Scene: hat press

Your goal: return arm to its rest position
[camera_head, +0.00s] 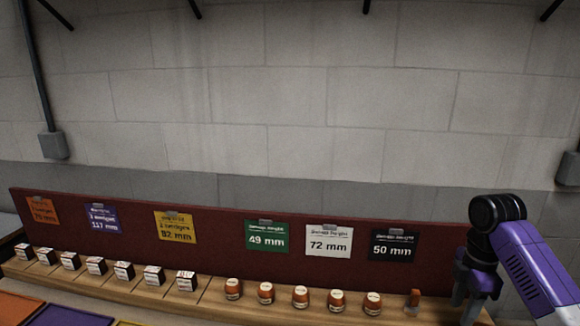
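My purple and black arm reaches in from the right edge, with its dark joint in front of the right end of the red board. My gripper (464,308) points down at the right end of the wooden shelf. Its two fingers stand apart, and I see nothing held between them. The lower part of one finger comes close to the bottom edge of the picture. I cannot tell how far the fingertips are from the shelf.
A dark red board (348,279) with coloured size cards stands behind. The space above the board is clear.

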